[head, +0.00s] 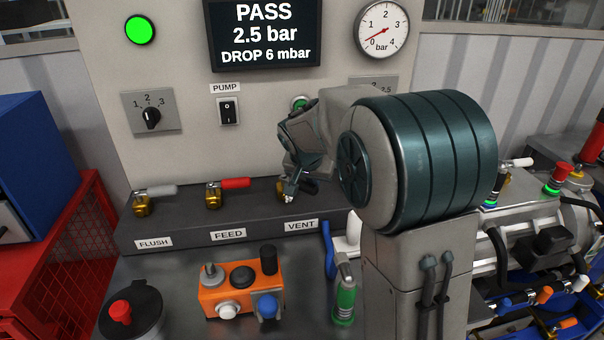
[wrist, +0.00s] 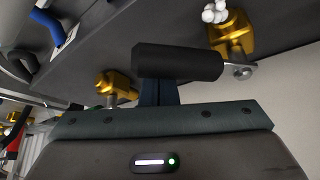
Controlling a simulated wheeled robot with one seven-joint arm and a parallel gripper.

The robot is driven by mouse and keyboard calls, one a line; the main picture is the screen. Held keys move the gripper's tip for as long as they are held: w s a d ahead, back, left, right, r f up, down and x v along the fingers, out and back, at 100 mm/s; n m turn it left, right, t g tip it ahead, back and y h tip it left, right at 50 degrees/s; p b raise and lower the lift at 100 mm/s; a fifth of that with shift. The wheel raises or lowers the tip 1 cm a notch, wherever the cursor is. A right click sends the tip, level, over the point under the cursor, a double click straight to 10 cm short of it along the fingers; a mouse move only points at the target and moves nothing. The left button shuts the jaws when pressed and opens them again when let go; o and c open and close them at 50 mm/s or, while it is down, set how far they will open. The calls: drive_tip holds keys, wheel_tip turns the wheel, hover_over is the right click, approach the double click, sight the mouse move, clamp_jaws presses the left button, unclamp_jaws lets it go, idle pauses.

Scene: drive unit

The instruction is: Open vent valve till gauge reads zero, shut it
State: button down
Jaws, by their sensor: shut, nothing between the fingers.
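The vent valve (wrist: 230,35) is gold, at upper right in the wrist view. Its black lever (wrist: 178,62) points left along the ledge, across my gripper's front. In the head view my gripper (head: 289,193) is at the valve above the VENT label (head: 301,226) and hides most of it. My gripper is shut on nothing; its fingertips are partly hidden behind the lever in the wrist view, and I cannot tell whether they touch it. The round gauge (head: 382,29) has its red needle pointing lower left, near 0.
The flush valve (head: 142,204) and feed valve (head: 213,197) stand left on the dark ledge. The display (head: 263,33) reads PASS, 2.5 bar, DROP 6 mbar. A green lamp (head: 140,29) is lit. An orange control box (head: 240,290) and a green-bodied connector (head: 344,292) are in front.

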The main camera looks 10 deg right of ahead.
drive_tip(key=shift+s+a+b, duration=0.2)
drive_tip(key=shift+s+b, duration=0.1)
drive_tip(key=shift+s, duration=0.25)
drive_tip(key=shift+w+d+p, duration=0.3)
drive_tip(key=shift+w+d, duration=0.05)
drive_tip(key=shift+w, duration=0.4)
drive_tip(key=shift+w+d+r+p+v, duration=0.15)
drive_tip(key=shift+p+v, duration=0.4)
drive_tip(key=shift+v, duration=0.75)
drive_tip(key=shift+w+d+r+p+v, duration=0.1)
drive_tip(key=shift+w+p+v, duration=0.3)
drive_tip(key=shift+v, duration=0.9)
drive_tip(key=shift+d+r+p+v, duration=0.1)
drive_tip(key=shift+p+v, duration=0.6)
drive_tip(key=shift+v, duration=0.55)
